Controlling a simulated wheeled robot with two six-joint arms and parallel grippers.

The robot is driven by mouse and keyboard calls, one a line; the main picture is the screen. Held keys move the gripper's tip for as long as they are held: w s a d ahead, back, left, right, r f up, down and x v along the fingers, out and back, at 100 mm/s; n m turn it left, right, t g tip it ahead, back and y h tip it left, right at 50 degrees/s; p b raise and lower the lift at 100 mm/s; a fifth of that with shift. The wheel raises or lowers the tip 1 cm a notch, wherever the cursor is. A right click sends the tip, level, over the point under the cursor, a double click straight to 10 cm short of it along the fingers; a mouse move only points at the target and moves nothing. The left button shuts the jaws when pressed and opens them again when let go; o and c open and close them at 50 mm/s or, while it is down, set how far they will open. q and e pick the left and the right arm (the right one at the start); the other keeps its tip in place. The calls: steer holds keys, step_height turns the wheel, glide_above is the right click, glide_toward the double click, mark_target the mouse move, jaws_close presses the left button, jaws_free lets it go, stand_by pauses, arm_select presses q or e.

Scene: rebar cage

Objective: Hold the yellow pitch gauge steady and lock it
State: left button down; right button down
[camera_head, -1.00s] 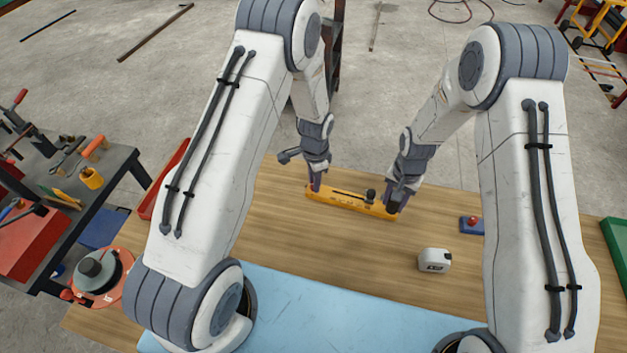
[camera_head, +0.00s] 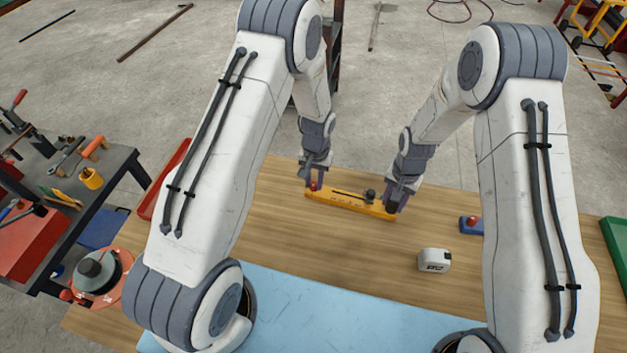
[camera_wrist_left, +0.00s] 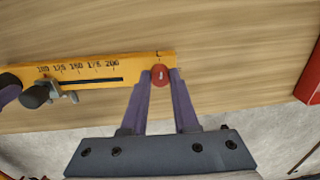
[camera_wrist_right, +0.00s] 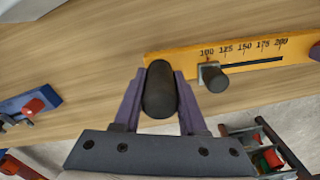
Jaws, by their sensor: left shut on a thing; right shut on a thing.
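The yellow pitch gauge (camera_head: 345,202) lies on the wooden table in the head view, with a slot and a scale up to 200. Its black slider knob stands near the 100 mark in the right wrist view (camera_wrist_right: 213,77). My left gripper (camera_wrist_left: 160,80) is shut on the round red knob (camera_wrist_left: 160,75) at the gauge's end, beside a letter L. A pale mark on the knob points along the fingers. My right gripper (camera_wrist_right: 159,88) is shut on the black upright grip (camera_wrist_right: 159,90) at the other end. The gauge's underside is hidden.
A white box-shaped item (camera_head: 434,260) and a blue block with a red button (camera_head: 472,225) lie on the table to the right. A light blue mat (camera_head: 320,310) covers the near edge. A red tray (camera_head: 172,180) and green tray (camera_head: 615,250) flank the table.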

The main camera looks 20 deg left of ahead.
mark_target(316, 184)
arm_select(q)
steer(key=shift+w+n, duration=0.1)
steer(key=shift+n, duration=0.7)
steer(key=c, duration=0.7)
jaws_free()
steer(key=shift+o, duration=0.2)
steer(key=shift+r, duration=0.1)
step_height(316, 184, up, 12)
steer(key=shift+d, duration=0.2)
arm_select(e)
steer(key=shift+c, duration=1.9)
jaws_free()
